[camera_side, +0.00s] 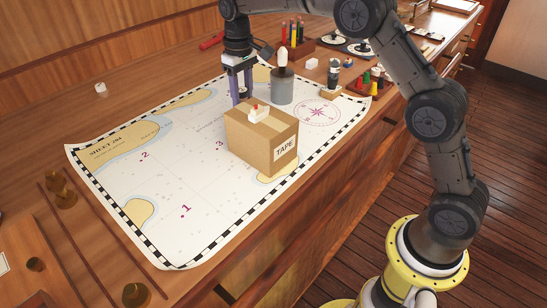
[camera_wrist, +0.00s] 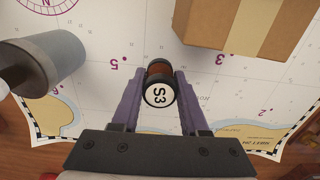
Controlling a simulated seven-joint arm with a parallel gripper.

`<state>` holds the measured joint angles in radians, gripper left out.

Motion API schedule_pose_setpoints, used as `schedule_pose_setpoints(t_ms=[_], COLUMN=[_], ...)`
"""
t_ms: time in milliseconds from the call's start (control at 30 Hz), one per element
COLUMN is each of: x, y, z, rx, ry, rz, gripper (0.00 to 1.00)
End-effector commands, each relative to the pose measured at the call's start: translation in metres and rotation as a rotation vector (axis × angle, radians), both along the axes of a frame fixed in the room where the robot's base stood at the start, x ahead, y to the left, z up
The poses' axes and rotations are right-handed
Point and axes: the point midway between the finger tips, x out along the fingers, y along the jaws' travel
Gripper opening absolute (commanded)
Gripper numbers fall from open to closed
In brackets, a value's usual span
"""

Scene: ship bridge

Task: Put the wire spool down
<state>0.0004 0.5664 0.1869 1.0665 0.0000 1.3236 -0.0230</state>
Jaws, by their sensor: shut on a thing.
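The wire spool (camera_wrist: 158,94) shows in the wrist view, with dark ends, copper-brown wire and a white end label reading S3. It lies between the two purple fingers of my gripper (camera_wrist: 159,82), which is shut on it. In the side view my gripper (camera_side: 241,88) points down at the chart, behind and left of the cardboard box. The spool is mostly hidden there by the fingers and the box. I cannot tell whether the spool touches the chart (camera_side: 120,180).
A cardboard box (camera_side: 250,138) marked TAPE stands close by with a small white item on top; it also shows in the wrist view (camera_wrist: 225,22). A grey cylinder (camera_side: 282,88) stands right of my gripper. Pens and small instruments crowd the back. The chart's left part is clear.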

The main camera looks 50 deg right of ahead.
Motion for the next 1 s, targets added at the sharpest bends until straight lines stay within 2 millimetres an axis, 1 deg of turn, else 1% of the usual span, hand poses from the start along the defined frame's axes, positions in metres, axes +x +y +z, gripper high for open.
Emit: schedule_pose_setpoints(t_ms=[33,133,533,633,667,767,900,1000], x=[0.001,0.002,0.002,0.002,0.002,0.003,0.004,0.003], y=[0.000,0.000,0.000,0.000,0.000,0.000,0.000,0.000], z=[-0.004,-0.007,-0.006,-0.002,0.002,0.024,0.065,0.089], rx=[0.000,0.000,0.000,0.000,0.000,0.000,0.000,0.000], ry=[-0.002,-0.003,-0.003,-0.004,-0.005,-0.010,-0.009,-0.006], rz=[-0.014,-0.027,-0.024,-0.023,-0.023,-0.023,-0.023,-0.023], gripper=[0.00,0.00,0.00,0.00,0.00,0.00,0.00,0.00])
